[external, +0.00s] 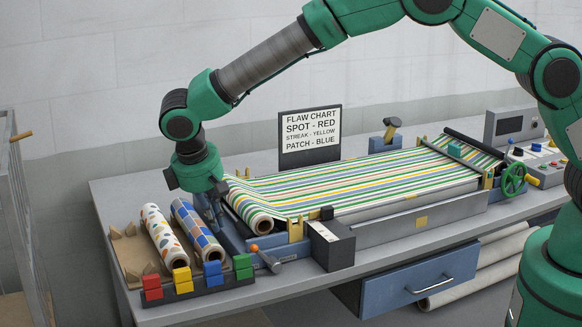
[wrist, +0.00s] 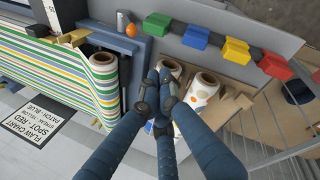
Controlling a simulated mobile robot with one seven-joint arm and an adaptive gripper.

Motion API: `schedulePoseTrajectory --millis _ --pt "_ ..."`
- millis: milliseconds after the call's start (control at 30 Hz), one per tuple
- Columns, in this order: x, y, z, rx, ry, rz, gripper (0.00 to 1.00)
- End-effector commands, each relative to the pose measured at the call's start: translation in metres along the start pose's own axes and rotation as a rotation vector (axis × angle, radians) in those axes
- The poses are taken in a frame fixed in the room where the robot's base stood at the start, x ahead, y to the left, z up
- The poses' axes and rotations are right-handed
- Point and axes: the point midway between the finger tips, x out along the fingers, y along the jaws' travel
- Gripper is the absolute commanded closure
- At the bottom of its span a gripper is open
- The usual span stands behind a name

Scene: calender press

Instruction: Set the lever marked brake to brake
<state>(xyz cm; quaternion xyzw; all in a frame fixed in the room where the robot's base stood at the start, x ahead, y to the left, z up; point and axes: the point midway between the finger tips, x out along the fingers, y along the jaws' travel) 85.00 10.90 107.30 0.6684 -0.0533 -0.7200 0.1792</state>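A lever with an orange knob (external: 255,248) and a grey handle (external: 270,262) stands at the front left corner of the press, beside the striped roll. In the wrist view its orange knob (wrist: 131,30) shows at the top, next to a grey rounded end. No brake marking is legible on it. My gripper (external: 212,212) points down over the press's left end, left of and behind the lever, apart from it. In the wrist view my gripper's fingers (wrist: 158,75) converge with their tips close together, and nothing shows between them. The lever lies beyond the fingertips.
The striped web (external: 370,185) runs across the press from its front roll (external: 258,222). Two patterned rolls (external: 162,240) lie at the left, behind red, yellow, blue and green blocks (external: 213,272). A dark box (external: 332,245) stands right of the lever. A green handwheel (external: 513,180) is far right.

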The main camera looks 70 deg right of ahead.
Motion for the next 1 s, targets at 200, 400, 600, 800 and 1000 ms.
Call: schedulePoseTrajectory --millis 200,400,600,800,1000 --pt "0.022 0.0 0.001 0.0 -0.003 0.0 1.0" --pt "0.052 0.0 0.001 0.0 -0.004 0.0 1.0" --pt "0.081 0.0 0.001 -0.001 -0.002 0.0 1.0" --pt "0.091 0.0 0.008 0.0 0.001 0.0 1.0" --pt "0.086 0.0 0.025 0.0 0.0 0.0 1.0"
